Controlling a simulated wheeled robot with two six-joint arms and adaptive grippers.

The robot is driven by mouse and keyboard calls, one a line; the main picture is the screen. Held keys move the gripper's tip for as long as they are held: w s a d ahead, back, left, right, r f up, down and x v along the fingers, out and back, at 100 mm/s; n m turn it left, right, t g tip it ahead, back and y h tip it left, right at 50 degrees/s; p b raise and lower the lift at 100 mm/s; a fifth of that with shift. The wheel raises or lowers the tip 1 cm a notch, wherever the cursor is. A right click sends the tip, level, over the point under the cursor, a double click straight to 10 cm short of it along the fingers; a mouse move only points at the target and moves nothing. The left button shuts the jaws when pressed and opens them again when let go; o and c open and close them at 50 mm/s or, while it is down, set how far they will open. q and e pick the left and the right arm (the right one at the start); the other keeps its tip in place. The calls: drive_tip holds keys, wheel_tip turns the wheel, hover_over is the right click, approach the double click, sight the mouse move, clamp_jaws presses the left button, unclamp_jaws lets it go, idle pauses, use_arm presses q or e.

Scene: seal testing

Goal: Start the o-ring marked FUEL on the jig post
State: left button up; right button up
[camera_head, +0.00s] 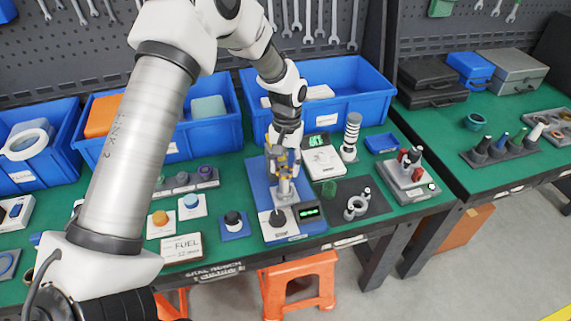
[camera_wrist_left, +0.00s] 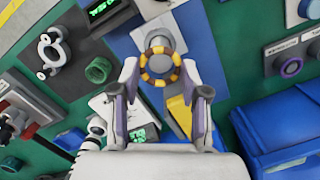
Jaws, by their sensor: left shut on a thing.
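The o-ring (camera_wrist_left: 145,75), banded yellow and dark brown, sits between the fingertips of my left gripper (camera_wrist_left: 160,74) in the left wrist view. My left gripper is shut on it, and it also shows in the head view (camera_head: 284,160), pointing down over the blue jig. The grey jig post (camera_wrist_left: 158,40) stands right behind the ring in the wrist view, and its lower part shows in the head view (camera_head: 285,190). I cannot tell whether the ring is above the post's top or around it. A card marked FUEL (camera_head: 182,248) lies at the table's front. My right gripper is not in view.
Blue bins (camera_head: 340,79) line the back. Small button-topped stands are at left.

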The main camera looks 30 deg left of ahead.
use_arm(q)
drive_tip(key=shift+s+r, duration=0.1)
idle(0.3)
drive_tip(key=shift+p, duration=0.4)
drive_tip(key=shift+p, duration=0.35)
idle(0.4)
drive_tip(key=shift+f+b, duration=0.3)
drive_tip(key=shift+f, duration=0.6)
idle(1.1)
drive_tip(key=o, duration=0.9)
drive_tip(key=shift+o, duration=0.2)
drive_tip(key=shift+r, duration=0.15)
